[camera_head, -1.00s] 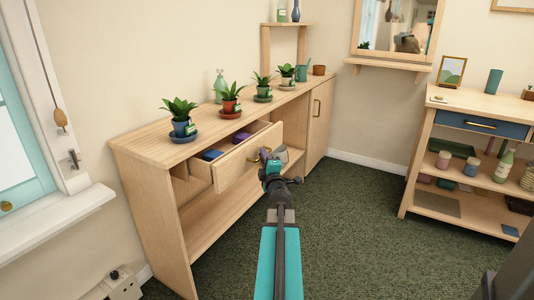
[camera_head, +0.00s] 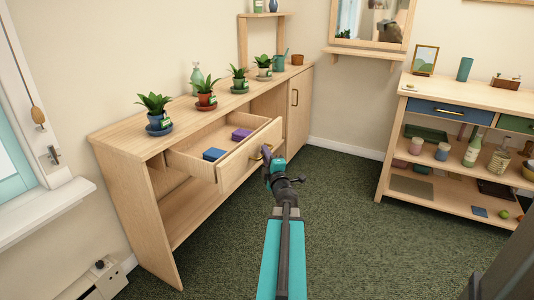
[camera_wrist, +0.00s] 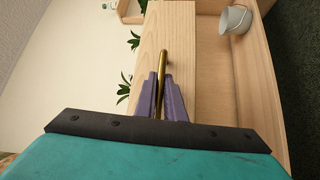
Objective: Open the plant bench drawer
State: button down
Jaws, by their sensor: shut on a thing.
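The plant bench (camera_head: 120,144) stands along the wall with its wooden drawer (camera_head: 234,168) pulled well out. The drawer front carries a brass handle (camera_head: 256,154), which also shows in the wrist view (camera_wrist: 163,68). My gripper (camera_wrist: 162,85) is shut on this handle, with its purple fingers on either side of the bar. In the head view my gripper (camera_head: 268,160) is at the drawer front and partly hides the handle.
Several potted plants (camera_head: 155,111) stand along the bench top. A closed cupboard door (camera_head: 298,104) is at the bench's far end. A second shelf unit (camera_head: 392,160) with drawers stands at right. Green carpet (camera_head: 340,220) is clear between them. A grey bucket (camera_wrist: 235,19) shows in the wrist view.

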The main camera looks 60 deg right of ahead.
jog(key=c, duration=1.8)
grip_release()
jog(key=shift+c, duration=0.2)
jog(key=p+v, duration=0.2)
jog(key=v, duration=0.1)
jog(key=shift+s+a+r, duration=0.1)
jog(key=p, duration=0.2)
jog(key=shift+s+a+p, duration=0.25)
jog(key=shift+p, duration=0.05)
jog(key=shift+s+a+p, duration=0.25)
jog(key=shift+s+p, duration=0.1)
jog(key=shift+p, duration=0.85)
